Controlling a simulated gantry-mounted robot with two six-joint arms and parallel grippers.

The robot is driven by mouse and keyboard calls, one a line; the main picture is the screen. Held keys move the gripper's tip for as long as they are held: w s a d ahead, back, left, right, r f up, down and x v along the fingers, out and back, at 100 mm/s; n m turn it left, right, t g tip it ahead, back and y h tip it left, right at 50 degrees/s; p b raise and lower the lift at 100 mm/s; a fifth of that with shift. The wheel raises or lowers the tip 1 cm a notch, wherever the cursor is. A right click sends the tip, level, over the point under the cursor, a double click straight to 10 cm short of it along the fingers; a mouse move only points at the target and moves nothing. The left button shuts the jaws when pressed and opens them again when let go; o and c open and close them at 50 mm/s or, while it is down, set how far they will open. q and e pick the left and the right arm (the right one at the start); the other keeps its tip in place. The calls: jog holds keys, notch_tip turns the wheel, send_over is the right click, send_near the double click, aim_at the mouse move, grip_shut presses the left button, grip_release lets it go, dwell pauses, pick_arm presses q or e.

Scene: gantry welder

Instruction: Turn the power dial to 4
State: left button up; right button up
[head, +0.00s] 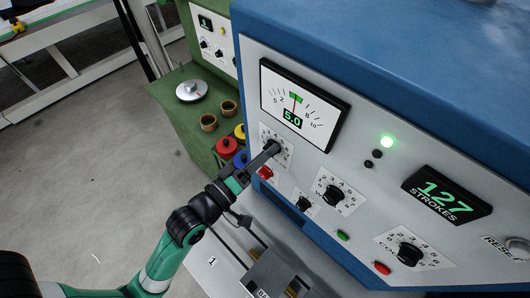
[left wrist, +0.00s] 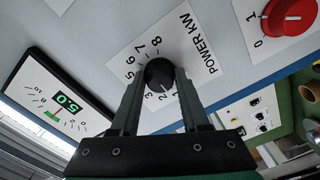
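The power dial (left wrist: 159,74) is a round black knob on a white plate marked POWER kW in the left wrist view. The plate's numbers run around it. In the head view its plate (head: 283,139) shows behind my left gripper (head: 274,148). The left gripper's two dark fingers (left wrist: 160,84) lie on either side of the knob and appear closed against it. The fingers partly cover the numbers, and I cannot read the knob's pointer surely. The meter (head: 301,96) above reads 5.0, and it also shows in the left wrist view (left wrist: 62,100). My right gripper is not in view.
A green bench (head: 179,116) with bowls stands to the left.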

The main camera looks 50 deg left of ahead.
pick_arm(q)
grip_shut()
jog(key=shift+m, duration=0.3)
jog(key=shift+m+p, duration=1.2)
jog(key=shift+m, duration=7.4)
jog(key=o, duration=0.5)
grip_release()
